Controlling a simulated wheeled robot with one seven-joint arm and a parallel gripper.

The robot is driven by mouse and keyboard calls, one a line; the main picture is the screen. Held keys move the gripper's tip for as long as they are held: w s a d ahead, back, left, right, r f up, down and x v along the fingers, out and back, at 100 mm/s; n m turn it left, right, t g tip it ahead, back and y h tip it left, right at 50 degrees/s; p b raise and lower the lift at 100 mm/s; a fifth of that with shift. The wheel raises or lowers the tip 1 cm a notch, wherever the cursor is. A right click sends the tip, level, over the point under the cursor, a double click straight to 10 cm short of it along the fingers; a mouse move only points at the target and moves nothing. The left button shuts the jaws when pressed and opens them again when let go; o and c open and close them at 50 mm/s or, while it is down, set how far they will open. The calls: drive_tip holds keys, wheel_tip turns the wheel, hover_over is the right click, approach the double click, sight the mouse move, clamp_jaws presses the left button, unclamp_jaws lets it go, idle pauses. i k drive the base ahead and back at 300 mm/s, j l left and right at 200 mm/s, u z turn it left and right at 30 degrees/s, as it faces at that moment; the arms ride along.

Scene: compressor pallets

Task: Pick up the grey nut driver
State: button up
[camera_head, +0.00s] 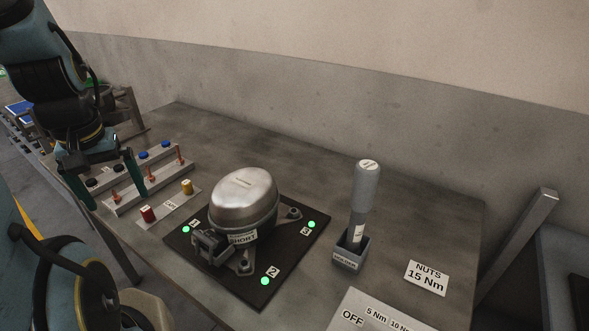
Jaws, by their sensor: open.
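The grey nut driver (365,199) stands upright in a small grey holder (348,259) on the right part of the table. Its top cap is light and carries small print, and its lower end is hidden inside the holder. My gripper (108,200) is at the left, above the table's left edge near a rack.
A silver compressor (245,198) sits on a black plate (262,297) with green lights. A rack (150,189) with blue and black knobs and red-brown pieces is at left, beside a strip with red and yellow buttons (187,187). Signs (427,278) lie front right. The table's back (300,160) is clear.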

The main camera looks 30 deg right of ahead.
sight(366, 174)
drive_tip(key=k+l+u, duration=0.25)
drive_tip(key=k, duration=0.65)
drive_tip(key=k+l+u, duration=0.1)
drive_tip(key=k+u, duration=0.2)
drive_tip(key=k, duration=0.65)
